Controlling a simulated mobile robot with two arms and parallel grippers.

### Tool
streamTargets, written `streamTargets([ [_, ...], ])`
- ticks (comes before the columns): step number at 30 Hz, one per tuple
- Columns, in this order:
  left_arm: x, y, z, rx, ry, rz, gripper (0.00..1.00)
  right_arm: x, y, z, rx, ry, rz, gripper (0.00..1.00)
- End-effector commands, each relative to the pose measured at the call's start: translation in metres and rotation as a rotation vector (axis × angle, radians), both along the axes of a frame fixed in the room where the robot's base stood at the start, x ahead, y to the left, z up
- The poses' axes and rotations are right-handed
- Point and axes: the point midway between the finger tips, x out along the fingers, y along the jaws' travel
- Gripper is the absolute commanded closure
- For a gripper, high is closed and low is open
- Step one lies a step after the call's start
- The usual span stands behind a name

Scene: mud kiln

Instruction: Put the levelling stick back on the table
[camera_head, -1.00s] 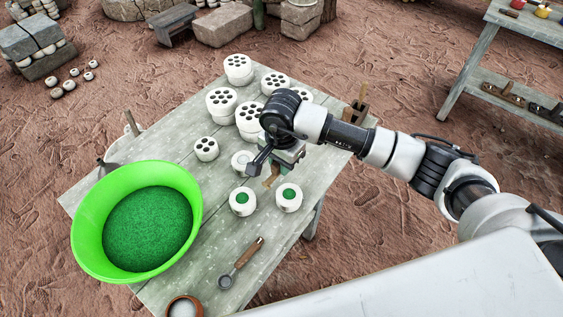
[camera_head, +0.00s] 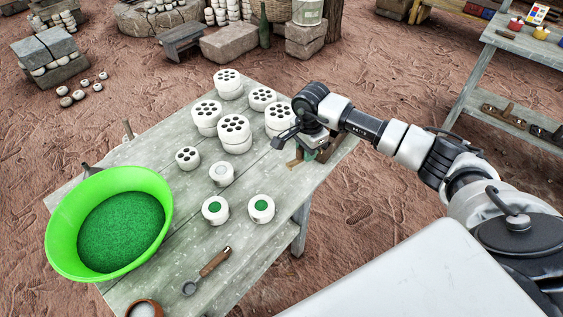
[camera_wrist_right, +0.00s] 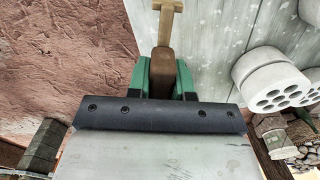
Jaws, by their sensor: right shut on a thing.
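My right gripper (camera_head: 304,152) hangs over the right side of the grey wooden table (camera_head: 150,255). In the right wrist view its green fingers (camera_wrist_right: 164,78) are shut on the levelling stick (camera_wrist_right: 163,60), a brown wooden handle with a paler, T-shaped end. A pale part of the stick (camera_head: 293,163) shows below the gripper in the head view. The stick's end appears close to the tabletop; I cannot tell whether it touches. My left gripper is not in view.
White cups with green fill (camera_head: 262,208) stand mid-table, with several white holed blocks (camera_head: 234,142) behind. A green basin (camera_head: 60,235) of green grains stands at left. Bare boards lie around the scoop.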

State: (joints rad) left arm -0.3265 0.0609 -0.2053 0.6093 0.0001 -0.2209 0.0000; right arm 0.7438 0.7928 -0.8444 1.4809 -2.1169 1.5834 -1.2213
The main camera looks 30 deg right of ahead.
Motion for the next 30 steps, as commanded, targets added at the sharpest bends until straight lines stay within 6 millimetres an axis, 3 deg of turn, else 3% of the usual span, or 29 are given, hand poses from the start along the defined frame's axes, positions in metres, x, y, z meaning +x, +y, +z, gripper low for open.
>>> streamTargets([
  [11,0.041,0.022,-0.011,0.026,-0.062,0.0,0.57,0.0,-0.002,-0.02,0.0,-0.001,-0.005,0.96],
  [22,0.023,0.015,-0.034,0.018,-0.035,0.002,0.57,0.0,-0.001,-0.053,0.001,-0.001,-0.005,0.96],
  [30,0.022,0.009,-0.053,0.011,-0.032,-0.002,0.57,0.001,-0.002,-0.077,0.0,-0.002,-0.004,0.96],
])
